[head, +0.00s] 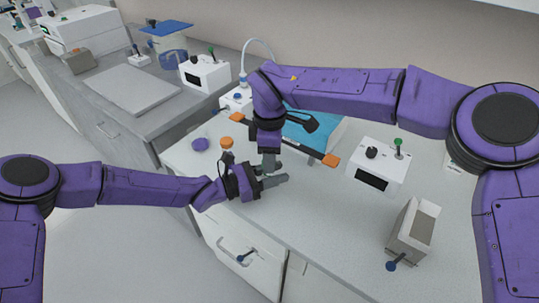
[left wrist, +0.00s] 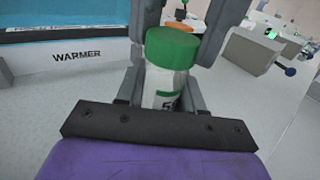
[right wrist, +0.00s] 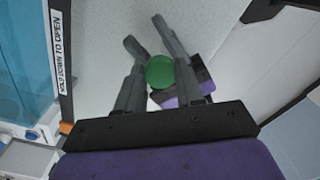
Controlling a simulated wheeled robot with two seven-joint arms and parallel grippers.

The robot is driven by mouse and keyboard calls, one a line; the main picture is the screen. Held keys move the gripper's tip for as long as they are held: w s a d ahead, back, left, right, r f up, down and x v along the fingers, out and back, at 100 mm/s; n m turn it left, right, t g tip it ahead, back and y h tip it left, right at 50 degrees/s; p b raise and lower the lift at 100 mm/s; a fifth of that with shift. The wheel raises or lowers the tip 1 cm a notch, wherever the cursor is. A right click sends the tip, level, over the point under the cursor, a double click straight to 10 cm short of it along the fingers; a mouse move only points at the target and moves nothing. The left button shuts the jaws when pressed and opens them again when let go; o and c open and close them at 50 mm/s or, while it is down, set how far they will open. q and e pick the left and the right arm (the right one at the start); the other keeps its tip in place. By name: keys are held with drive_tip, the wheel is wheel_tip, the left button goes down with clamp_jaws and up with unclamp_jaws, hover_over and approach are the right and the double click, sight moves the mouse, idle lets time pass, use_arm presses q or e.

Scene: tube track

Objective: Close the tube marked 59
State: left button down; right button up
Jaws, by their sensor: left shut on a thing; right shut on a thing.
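A tube (left wrist: 165,92) with a green cap (left wrist: 172,47) stands upright between the fingers of my left gripper (left wrist: 163,88). Its label shows only part of a number, starting with what looks like a 5. My left gripper (head: 268,183) is shut on the tube body above the bench. My right gripper (head: 268,162) comes down from above, shut on the green cap, which shows between its fingers in the right wrist view (right wrist: 160,72). The cap sits on or right at the tube's top; I cannot tell how tight it is.
A blue-topped warmer (head: 308,128) with an orange-ended bar stands behind the grippers. An orange-topped item (head: 227,143) and a purple item (head: 200,144) are left of them. A white box with a green-knobbed lever (head: 378,165) and a grey box (head: 412,230) are on the right.

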drive_tip(key=m, duration=0.6)
drive_tip(key=shift+s, duration=0.1)
drive_tip(key=m, duration=0.4)
drive_tip(key=shift+a+m, duration=0.1)
drive_tip(key=shift+m, duration=0.3)
drive_tip(key=o, duration=1)
drive_tip(key=shift+r, duration=2.25)
drive_tip(key=shift+c, duration=0.3)
